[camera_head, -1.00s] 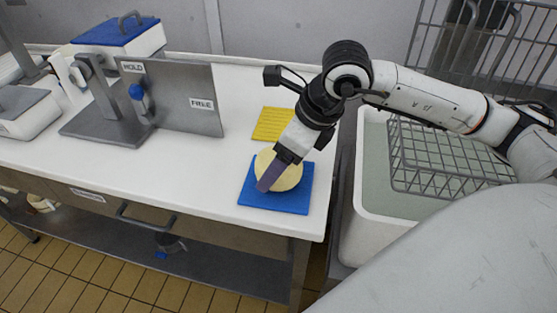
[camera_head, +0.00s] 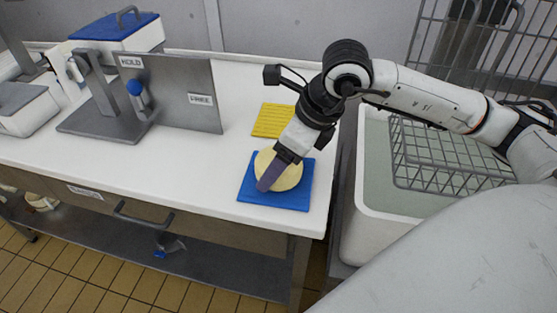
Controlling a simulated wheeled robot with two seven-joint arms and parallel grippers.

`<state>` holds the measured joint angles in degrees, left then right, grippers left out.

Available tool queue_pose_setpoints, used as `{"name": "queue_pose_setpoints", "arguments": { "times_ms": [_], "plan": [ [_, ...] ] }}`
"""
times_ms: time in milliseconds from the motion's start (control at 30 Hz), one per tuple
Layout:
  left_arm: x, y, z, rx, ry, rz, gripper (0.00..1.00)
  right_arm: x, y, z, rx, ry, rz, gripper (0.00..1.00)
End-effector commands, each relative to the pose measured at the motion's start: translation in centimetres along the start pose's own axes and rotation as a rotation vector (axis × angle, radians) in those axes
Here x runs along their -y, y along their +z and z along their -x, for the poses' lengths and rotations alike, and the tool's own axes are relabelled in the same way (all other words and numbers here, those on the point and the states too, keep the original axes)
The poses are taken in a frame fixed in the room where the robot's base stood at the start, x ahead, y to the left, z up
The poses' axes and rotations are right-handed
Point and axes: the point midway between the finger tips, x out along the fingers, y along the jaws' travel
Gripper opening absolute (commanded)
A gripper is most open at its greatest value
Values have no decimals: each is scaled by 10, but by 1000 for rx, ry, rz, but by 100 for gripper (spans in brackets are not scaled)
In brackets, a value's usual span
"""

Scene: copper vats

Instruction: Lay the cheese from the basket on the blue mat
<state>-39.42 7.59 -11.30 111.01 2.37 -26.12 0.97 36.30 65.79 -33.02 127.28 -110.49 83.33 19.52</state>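The round pale yellow cheese (camera_head: 290,178) is at the blue mat (camera_head: 300,201), near the table's front right corner. It appears to rest on the mat, but its underside is hidden. My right gripper (camera_head: 268,182) reaches down at the cheese, with one purple-grey finger crossing in front of it. The other finger is hidden, so I cannot see whether the gripper is shut on the cheese or open around it. The wire basket (camera_head: 440,165) is at the right, in a white tub, and no cheese shows in it. My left gripper is out of view.
A yellow mat (camera_head: 270,120) lies behind the blue one. The tabletop left of the blue mat is clear.

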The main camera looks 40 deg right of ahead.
Motion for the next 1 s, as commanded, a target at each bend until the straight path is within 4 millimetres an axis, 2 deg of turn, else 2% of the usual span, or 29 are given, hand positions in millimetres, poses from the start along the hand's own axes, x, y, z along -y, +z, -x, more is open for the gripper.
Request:
{"name": "queue_pose_setpoints", "arguments": {
  "times_ms": [300,333,467,767,1000],
  "plan": [
    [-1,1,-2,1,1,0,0,0,0,0,3,-1,0,37],
    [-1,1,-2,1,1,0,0,0,0,0,3,-1,0,73],
    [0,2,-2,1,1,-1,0,0,0,-1,3,0,0,93],
    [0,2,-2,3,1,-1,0,0,-1,-1,-2,1,0,93],
    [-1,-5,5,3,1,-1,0,0,6,13,1,0,0,93]
  ]
}}
